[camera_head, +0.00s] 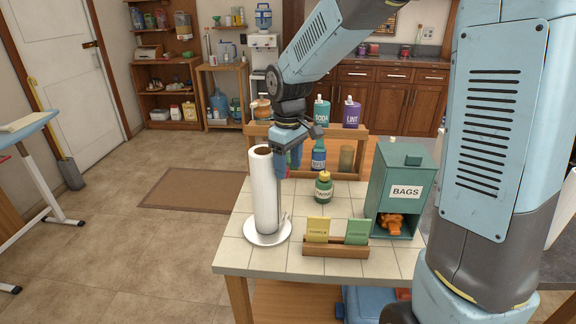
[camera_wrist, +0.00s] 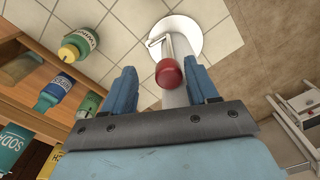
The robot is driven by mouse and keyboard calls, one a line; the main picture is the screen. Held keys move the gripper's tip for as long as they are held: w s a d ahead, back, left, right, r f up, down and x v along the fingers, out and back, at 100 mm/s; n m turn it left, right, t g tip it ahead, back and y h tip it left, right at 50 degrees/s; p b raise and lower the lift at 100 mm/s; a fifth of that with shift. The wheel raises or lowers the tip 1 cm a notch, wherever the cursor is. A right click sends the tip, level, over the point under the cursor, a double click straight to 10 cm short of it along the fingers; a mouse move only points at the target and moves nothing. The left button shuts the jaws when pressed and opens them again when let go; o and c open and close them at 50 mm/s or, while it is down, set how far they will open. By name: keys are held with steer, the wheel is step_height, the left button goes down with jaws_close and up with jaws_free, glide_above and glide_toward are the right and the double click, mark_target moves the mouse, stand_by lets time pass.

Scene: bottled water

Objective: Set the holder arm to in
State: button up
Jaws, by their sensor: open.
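The paper towel holder has a round white base (camera_head: 267,233) on the tiled counter, with an upright white roll (camera_head: 264,195) on it. A thin metal holder arm (camera_head: 280,195) stands close along the roll's right side. In the wrist view, this arm (camera_wrist: 156,41) has a bent foot by the white base (camera_wrist: 188,30) and a red knob (camera_wrist: 169,73) at its top. My gripper (camera_head: 287,168) is beside the roll's upper right, pointing down. In the wrist view, my gripper (camera_wrist: 163,82) is open, with the knob showing between its blue fingers. Contact cannot be told.
A green bottle (camera_head: 323,186), a seed-packet-like card box (camera_head: 336,249) and a green bags dispenser (camera_head: 398,195) stand right of the holder. A wooden rack (camera_head: 258,133) with several bottles is behind. The floor left of the counter is mostly clear.

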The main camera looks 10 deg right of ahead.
step_height(320, 180, up, 13)
stand_by(0.4)
stand_by(0.4)
steer(key=shift+s+a+r+n, duration=0.1)
steer(key=shift+a+r+n, duration=0.15)
steer(key=shift+n, duration=0.5)
steer(key=shift+a+r+n, duration=0.1)
steer(key=shift+a+n, duration=0.1)
steer(key=shift+n, duration=0.55)
step_height(320, 180, down, 14)
steer(key=shift+r, duration=0.1)
steer(key=shift+c, duration=0.2)
steer(key=c, duration=1)
steer(key=shift+d+n, duration=0.3)
steer(key=shift+n, duration=0.4)
